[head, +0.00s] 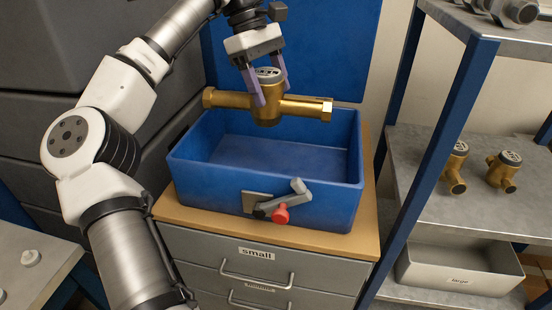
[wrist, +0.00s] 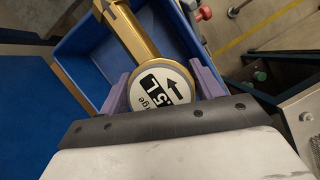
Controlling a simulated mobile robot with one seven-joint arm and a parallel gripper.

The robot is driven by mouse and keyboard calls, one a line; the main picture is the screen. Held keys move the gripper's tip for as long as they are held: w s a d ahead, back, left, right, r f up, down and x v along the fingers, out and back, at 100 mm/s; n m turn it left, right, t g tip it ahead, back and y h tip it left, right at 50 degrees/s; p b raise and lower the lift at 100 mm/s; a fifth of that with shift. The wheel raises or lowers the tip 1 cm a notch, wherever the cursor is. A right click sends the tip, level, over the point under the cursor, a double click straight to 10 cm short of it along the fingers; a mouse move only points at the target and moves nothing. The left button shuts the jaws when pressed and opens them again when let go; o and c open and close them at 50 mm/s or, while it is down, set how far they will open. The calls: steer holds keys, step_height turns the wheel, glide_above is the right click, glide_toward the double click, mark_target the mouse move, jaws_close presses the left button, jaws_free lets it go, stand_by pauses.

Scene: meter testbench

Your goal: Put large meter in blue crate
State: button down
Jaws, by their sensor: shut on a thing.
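The large meter (head: 266,104) is a brass body with a long pipe to each side and a round dial on top. My gripper (head: 263,92) is shut on its middle, with one purple finger on each side. In the wrist view the dial (wrist: 161,88) faces the camera between the fingers, and part of its label reads "ge". The blue crate (head: 265,200) is open and stands on a cabinet. The meter hangs level over the back part of the crate, and the crate's visible floor is empty. The crate also shows in the wrist view (wrist: 84,76).
The crate's front carries a grey lever with a red knob (head: 281,214). The crate stands on a wooden top above drawers labelled "small" (head: 257,253). At right, a shelf (head: 480,190) holds two smaller brass meters above a grey bin labelled "large" (head: 458,270).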

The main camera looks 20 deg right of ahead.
mark_target(253, 117)
step_height(253, 117, down, 20)
steer(key=shift+r+p, duration=0.15)
steer(key=shift+p, duration=0.3)
stand_by(0.4)
steer(key=shift+c, duration=1.4)
jaws_free()
steer(key=shift+w+a+r, duration=0.1)
steer(key=shift+w+r, duration=0.05)
steer(key=shift+r, duration=0.15)
steer(key=b+v, duration=0.2)
steer(key=v, duration=0.9)
steer(key=shift+r, duration=0.15)
